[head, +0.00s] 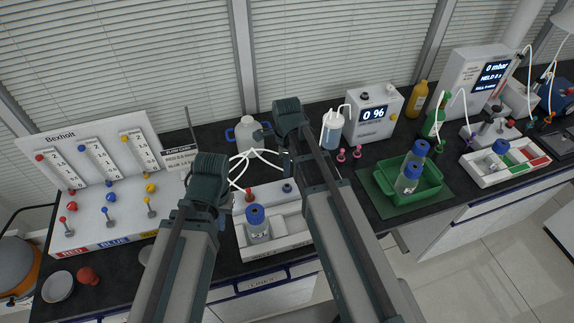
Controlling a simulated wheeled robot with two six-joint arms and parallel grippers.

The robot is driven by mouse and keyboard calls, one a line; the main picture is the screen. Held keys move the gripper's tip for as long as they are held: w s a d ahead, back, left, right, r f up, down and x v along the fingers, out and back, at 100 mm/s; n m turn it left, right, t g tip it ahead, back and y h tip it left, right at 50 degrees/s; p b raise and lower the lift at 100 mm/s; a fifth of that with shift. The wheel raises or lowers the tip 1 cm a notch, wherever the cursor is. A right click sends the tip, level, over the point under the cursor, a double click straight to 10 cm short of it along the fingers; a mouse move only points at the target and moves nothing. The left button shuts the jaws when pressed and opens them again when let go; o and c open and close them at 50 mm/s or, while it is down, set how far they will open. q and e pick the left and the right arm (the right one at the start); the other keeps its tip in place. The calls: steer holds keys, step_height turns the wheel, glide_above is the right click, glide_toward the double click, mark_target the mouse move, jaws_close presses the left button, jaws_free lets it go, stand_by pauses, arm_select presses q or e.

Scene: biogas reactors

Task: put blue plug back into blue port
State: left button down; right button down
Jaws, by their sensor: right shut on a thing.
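The Bexholt board stands at the left. Its front carries a BLUE label, a blue knob (110,197) and a blue-topped lever (105,210). I cannot tell which part is the blue port. A small dark blue piece (287,188) sits on the white rack in the middle; I cannot tell whether it is the blue plug. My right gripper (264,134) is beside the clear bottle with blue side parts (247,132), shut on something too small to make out. My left gripper (208,182) is over the bench between board and rack; its fingers are hidden by its own wrist.
The white rack (244,240) holds a blue-capped bottle (258,225). Thin white tubes (250,156) spread near the clear bottle. A green tray (385,185) with bottles and a 0 % meter (366,115) stand right.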

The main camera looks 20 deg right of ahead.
steer(key=shift+f+b, duration=2.3)
steer(key=shift+f, duration=0.1)
steer(key=shift+f+b, duration=0.9)
steer(key=shift+f, duration=0.05)
stand_by(0.3)
steer(key=c, duration=0.7)
jaws_free()
steer(key=shift+r, duration=0.1)
step_height(320, 180, up, 14)
steer(key=p, duration=1.4)
steer(key=shift+f, duration=0.2)
